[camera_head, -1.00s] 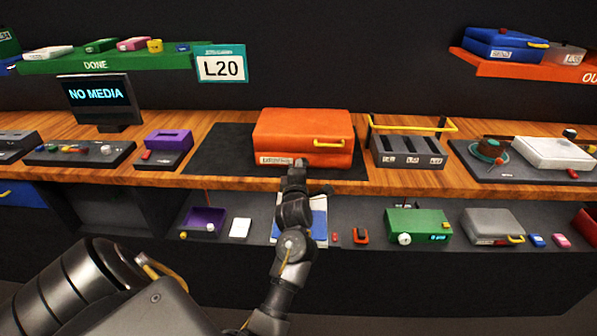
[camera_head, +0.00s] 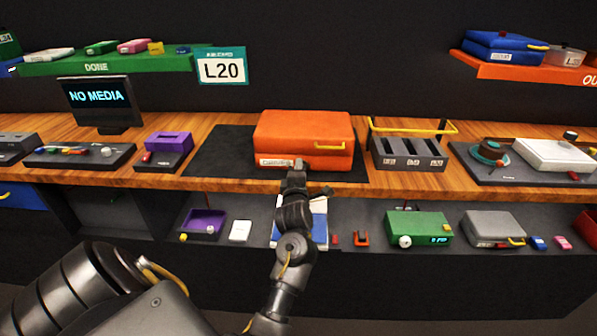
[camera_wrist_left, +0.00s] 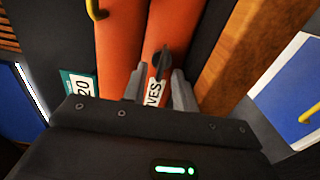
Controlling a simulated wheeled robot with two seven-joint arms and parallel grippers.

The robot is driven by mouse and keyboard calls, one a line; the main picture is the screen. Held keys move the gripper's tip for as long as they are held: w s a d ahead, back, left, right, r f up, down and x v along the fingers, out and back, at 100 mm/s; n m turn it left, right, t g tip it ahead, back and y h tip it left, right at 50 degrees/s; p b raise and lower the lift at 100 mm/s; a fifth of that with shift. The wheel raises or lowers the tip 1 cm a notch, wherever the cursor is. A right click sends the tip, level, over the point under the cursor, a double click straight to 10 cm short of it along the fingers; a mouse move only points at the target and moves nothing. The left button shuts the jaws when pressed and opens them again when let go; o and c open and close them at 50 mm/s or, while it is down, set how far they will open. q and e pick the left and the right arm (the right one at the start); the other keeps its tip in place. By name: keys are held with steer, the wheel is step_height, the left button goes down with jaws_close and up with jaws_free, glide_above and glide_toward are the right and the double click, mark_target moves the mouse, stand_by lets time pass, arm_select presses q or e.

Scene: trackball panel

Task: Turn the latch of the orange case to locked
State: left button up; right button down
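The orange case (camera_head: 303,128) lies closed on a dark mat on the counter, its yellow handle (camera_head: 330,147) on the front. In the left wrist view its two orange halves (camera_wrist_left: 118,50) meet at a seam. A small dark latch lever (camera_wrist_left: 161,62) sits there by the white label (camera_wrist_left: 153,93). My left gripper (camera_head: 297,165) is at the case's front face, left of the handle. In the wrist view my left gripper's fingers (camera_wrist_left: 157,88) stand apart on either side of the latch; contact is unclear. My right gripper is not in view.
A slotted grey rack (camera_head: 407,151) with a yellow bar stands right of the case. A purple box (camera_head: 168,143) is on the left. A lower shelf holds a blue-and-white item (camera_head: 310,228) behind my forearm and a green box (camera_head: 418,226).

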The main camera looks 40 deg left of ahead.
arm_select(q)
steer(key=shift+r, duration=0.1)
steer(key=shift+r+m+p, duration=0.1)
steer(key=shift+m+p, duration=0.3)
steer(key=shift+p, duration=0.05)
steer(key=m+p, duration=0.3)
steer(key=r+m+p, duration=0.1)
steer(key=m+p, duration=0.2)
steer(key=m, duration=0.1)
steer(key=shift+w+r, duration=0.1)
steer(key=shift+r, duration=0.1)
steer(key=m+p, duration=0.2)
steer(key=m, duration=0.1)
steer(key=m+p, duration=0.2)
steer(key=m, duration=0.1)
steer(key=m+p, duration=0.2)
steer(key=m, duration=0.2)
steer(key=shift+w+d, duration=0.25)
steer(key=shift+d, duration=0.1)
steer(key=f+b+v, duration=0.2)
steer(key=v, duration=0.9)
steer(key=s+d+f+m+g+h, duration=0.1)
steer(key=f+m, duration=0.3)
steer(key=f, duration=0.9)
steer(key=s+d+f+m+g+h, duration=0.2)
steer(key=s+f+m+h, duration=0.1)
steer(key=f, duration=0.9)
steer(key=shift+s+f+m+h+p, duration=0.4)
steer(key=shift+m+h, duration=0.1)
steer(key=shift+h, duration=0.1)
